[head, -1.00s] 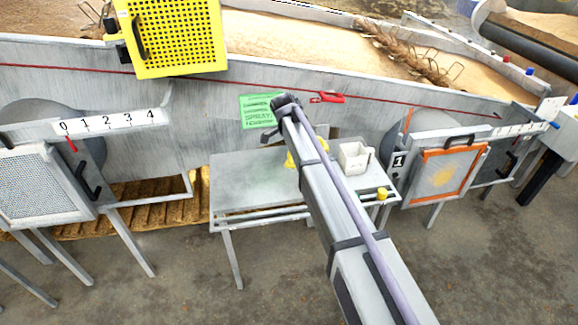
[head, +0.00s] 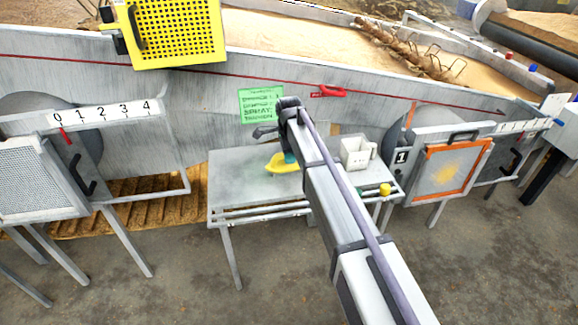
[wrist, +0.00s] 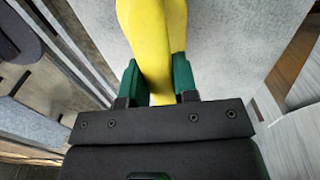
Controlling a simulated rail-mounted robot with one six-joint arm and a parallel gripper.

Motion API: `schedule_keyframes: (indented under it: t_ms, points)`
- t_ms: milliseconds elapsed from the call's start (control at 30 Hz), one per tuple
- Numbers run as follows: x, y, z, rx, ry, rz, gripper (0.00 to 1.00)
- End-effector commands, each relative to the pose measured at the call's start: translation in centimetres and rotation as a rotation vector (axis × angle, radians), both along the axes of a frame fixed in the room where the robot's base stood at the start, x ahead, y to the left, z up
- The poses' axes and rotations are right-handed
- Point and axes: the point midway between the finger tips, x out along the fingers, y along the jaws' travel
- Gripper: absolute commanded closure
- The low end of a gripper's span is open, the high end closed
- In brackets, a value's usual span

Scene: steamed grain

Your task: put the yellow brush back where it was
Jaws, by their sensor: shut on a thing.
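The yellow brush (head: 284,163) is in my gripper (head: 290,157), over the grey metal table (head: 235,182) in the head view. In the wrist view the brush's yellow handle (wrist: 152,45) lies between the two green fingertips (wrist: 158,82), which are shut on it. The brush reaches out of the top of that picture, so its far end is hidden there. In the head view my arm covers part of the gripper and brush. I cannot tell whether the brush touches the tabletop.
A green sign (head: 261,106) and a red handle (head: 328,91) are on the trough wall behind. The table's left part is clear.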

Motion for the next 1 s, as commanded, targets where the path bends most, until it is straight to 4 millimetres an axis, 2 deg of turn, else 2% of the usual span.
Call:
schedule_keyframes:
  t_ms: [33,167,400,433,667,900,1000]
  points:
    - [0.01,0.00,-1.87,0.000,0.000,0.000,0.92]
    - [0.01,0.00,-1.45,0.000,0.000,0.000,0.99]
    - [0.00,0.00,-1.86,0.000,0.000,0.000,0.99]
    - [0.01,0.00,-1.75,0.000,0.000,0.000,0.71]
    - [0.01,0.00,-1.67,0.000,0.000,0.000,0.49]
    - [0.01,0.00,-1.61,0.000,0.000,0.000,0.47]
    - [0.00,0.00,-0.98,0.000,0.000,0.000,0.47]
